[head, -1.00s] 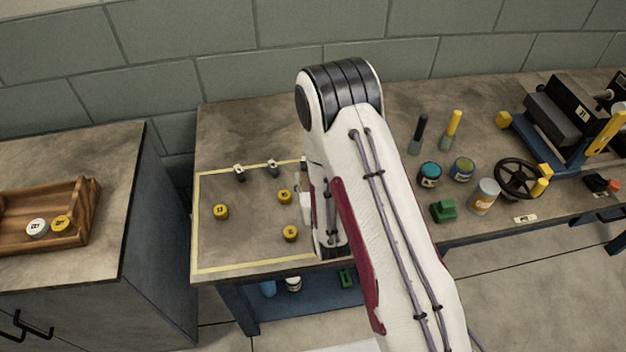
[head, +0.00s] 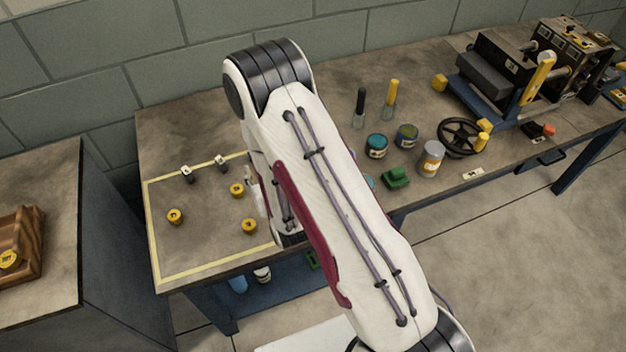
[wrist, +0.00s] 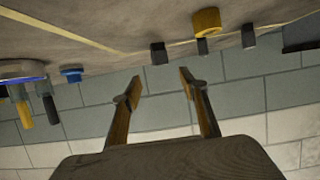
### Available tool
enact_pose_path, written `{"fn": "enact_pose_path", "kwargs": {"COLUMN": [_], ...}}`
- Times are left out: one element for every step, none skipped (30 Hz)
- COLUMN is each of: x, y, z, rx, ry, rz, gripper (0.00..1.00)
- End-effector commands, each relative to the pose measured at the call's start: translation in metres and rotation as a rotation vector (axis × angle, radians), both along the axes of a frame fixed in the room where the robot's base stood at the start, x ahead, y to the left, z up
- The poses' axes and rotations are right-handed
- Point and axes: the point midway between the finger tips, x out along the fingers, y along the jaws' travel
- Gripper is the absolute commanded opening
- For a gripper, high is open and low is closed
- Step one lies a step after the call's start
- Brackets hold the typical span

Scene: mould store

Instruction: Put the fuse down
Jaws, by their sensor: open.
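My gripper (wrist: 160,86) is open in the wrist view, with nothing between its fingers. In the head view my arm hides it. Two small dark pieces with pale labelled tops, one on the left (head: 187,174) and one on the right (head: 221,163), stand near the back of a yellow-outlined area (head: 198,268). Several yellow labelled round pieces (head: 175,216) stand in that area. I cannot tell which piece, if any, is the fuse.
A wooden tray (head: 36,243) is on the left cabinet, across a gap from the bench (head: 330,88). Right of my arm stand paint pots (head: 376,147), a green block (head: 396,178), a grey can (head: 431,160), a handwheel (head: 459,137) and a machine (head: 500,70).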

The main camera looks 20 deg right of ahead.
Motion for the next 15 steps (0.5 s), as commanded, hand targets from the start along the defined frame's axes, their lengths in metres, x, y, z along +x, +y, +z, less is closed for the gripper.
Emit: {"fn": "enact_pose_path", "kwargs": {"x": [0.001, 0.001, 0.002, 0.003, 0.004, 0.005, 0.006, 0.006, 0.008, 0.008, 0.009, 0.010, 0.010, 0.011, 0.011], "y": [0.000, 0.000, 0.000, 0.000, 0.000, 0.000, -0.001, -0.001, -0.001, -0.001, -0.001, -0.001, -0.001, -0.001, -0.002], "z": [0.002, 0.004, 0.006, 0.008, 0.010, 0.014, 0.017, 0.020, 0.025, 0.029, 0.033, 0.039, 0.043, 0.048, 0.054], "rx": [0.001, 0.002, 0.004, 0.005, 0.006, 0.009, 0.011, 0.012, 0.015, 0.018, 0.021, 0.024, 0.026, 0.028, 0.032], "ry": [0.000, 0.001, 0.004, 0.008, 0.011, 0.017, 0.021, 0.027, 0.034, 0.040, 0.047, 0.056, 0.064, 0.070, 0.080], "rz": [0.000, -0.001, -0.002, -0.002, -0.001, -0.003, -0.002, -0.003, -0.003, -0.003, -0.003, -0.003, -0.003, -0.003, -0.003], "gripper": [0.43, 0.43, 0.43, 0.43, 0.43, 0.43, 0.43, 0.43, 0.43, 0.43, 0.43, 0.43, 0.43, 0.43, 0.43]}}
